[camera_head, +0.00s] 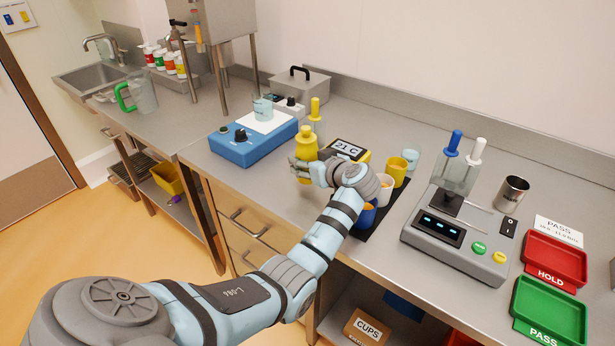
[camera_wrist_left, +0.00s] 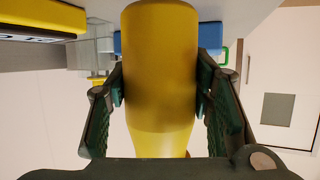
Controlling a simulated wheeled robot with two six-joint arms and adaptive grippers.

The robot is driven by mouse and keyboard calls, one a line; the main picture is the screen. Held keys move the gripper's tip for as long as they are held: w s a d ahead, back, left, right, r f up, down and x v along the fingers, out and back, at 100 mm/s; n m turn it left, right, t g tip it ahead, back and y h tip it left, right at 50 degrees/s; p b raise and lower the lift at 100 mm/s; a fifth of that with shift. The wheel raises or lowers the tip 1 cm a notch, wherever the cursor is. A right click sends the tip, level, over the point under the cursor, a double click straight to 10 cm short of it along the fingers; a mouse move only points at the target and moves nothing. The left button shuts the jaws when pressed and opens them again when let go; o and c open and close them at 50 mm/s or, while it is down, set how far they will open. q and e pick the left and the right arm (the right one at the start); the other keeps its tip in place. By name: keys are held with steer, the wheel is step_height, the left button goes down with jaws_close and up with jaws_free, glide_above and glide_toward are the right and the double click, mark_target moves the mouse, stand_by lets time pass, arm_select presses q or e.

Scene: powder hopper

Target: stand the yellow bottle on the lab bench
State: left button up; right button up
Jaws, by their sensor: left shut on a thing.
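The yellow bottle (camera_head: 306,142) is upright at the front part of the lab bench (camera_head: 240,178), just right of the blue device. My left gripper (camera_head: 303,165) is shut around its lower part, coming from the front right. In the left wrist view the bottle (camera_wrist_left: 160,80) fills the middle, with a gripper finger (camera_wrist_left: 162,95) pressed on each side. My right gripper is not in view.
The blue stirrer (camera_head: 252,138) with a beaker stands left of the bottle. A yellow thermometer box (camera_head: 349,149) is close behind right. Several cups (camera_head: 398,170) stand on a dark mat at right. A grey scale (camera_head: 455,235) and red and green trays (camera_head: 555,262) lie farther right.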

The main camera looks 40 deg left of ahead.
arm_select(q)
steer(key=f, duration=0.2)
steer(key=f+b, duration=0.1)
steer(key=shift+s+f, duration=0.2)
steer(key=shift+f, duration=0.15)
steer(key=shift+r, duration=0.1)
steer(key=o, duration=1.3)
steer(key=shift+o, duration=0.2)
steer(key=p+v, duration=0.2)
steer(key=v, duration=1)
